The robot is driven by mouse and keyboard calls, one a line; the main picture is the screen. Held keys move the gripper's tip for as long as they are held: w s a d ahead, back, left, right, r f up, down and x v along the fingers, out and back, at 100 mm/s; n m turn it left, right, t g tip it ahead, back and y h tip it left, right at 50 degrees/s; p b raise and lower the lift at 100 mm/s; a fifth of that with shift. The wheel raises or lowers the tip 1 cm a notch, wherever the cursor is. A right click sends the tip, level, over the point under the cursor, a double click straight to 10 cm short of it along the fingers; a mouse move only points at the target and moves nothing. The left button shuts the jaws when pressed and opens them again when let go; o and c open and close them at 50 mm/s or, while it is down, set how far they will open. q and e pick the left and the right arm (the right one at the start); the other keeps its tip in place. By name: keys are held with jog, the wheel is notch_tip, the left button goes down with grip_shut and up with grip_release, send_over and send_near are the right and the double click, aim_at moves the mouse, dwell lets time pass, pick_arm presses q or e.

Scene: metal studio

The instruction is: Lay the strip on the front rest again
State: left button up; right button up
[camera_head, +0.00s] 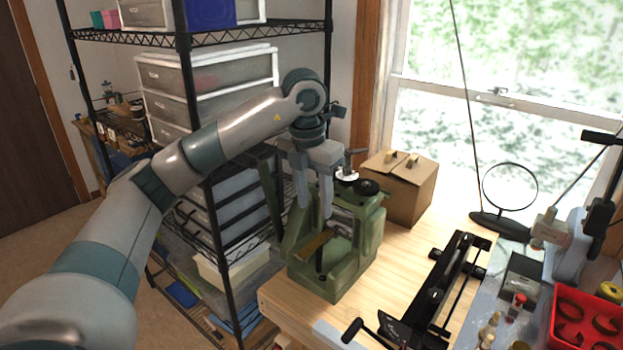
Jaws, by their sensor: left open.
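A green metal machine (328,276) stands at the left end of the wooden workbench. A short brownish-yellow strip (316,243) lies slantwise on the front of the machine. Which part of the machine is the front rest, I cannot tell for sure. My left gripper (314,208) points down above the machine, its two fingers apart with nothing between them. Its fingertips are above and behind the strip in the picture; whether they touch the machine is unclear. My right gripper is not in view.
A cardboard box (412,192) stands behind the machine. A black long-framed device (437,290) lies to its right, with a round mirror (510,186) and a red tray (584,322) farther right. A wire shelf (184,45) with drawers stands left. Some bare bench (405,265) shows between.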

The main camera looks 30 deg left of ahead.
pick_arm(q)
notch_tip(320, 180, up, 7)
jog(key=shift+s+r, duration=0.15)
jog(key=shift+s, duration=0.25)
dwell(0.8)
dwell(0.4)
